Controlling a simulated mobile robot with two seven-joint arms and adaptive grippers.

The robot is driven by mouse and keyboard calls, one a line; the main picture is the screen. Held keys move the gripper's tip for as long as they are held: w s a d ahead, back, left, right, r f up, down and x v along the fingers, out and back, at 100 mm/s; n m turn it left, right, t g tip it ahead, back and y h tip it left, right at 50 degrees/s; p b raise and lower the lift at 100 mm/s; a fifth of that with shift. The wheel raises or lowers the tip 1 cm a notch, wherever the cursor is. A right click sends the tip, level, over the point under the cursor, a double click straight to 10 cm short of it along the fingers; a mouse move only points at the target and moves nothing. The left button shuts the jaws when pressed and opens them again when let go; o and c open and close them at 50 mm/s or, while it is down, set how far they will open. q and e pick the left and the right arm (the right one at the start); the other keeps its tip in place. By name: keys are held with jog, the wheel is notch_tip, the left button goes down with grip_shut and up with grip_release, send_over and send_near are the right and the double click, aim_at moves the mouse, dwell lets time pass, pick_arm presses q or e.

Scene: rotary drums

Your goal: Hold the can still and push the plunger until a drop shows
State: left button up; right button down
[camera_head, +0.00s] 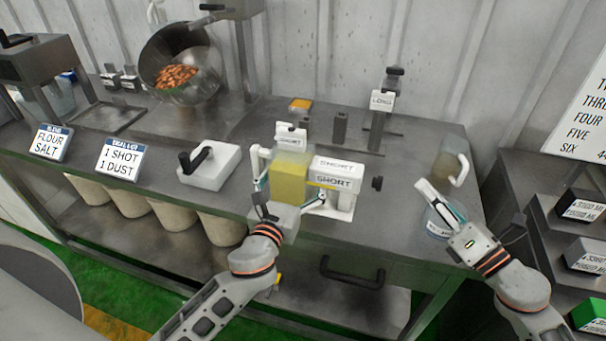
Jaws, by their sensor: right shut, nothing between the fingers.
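A clear, square-sided can (289,184) with yellow contents stands near the table's front edge. It touches or nearly touches a white device labelled SHORT (338,182). A dark knob (378,183), which looks like the plunger, sticks out at the device's right end. My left gripper (288,182) has its fingers spread on either side of the can; whether they press on it is unclear. My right gripper (432,196) is shut and empty, to the right of the knob and apart from it. No drop can be made out.
A clear labelled jar (438,226) is partly hidden under my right gripper. A clear jug (450,165) stands at the table's right end. A white block with a black handle (210,166) is left of the can. A LONG device (381,102) stands behind. The table between is clear.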

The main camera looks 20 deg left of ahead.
pick_arm(q)
jog(key=shift+o, duration=1)
jog(key=s, duration=1.2)
jog(key=shift+d, duration=0.35)
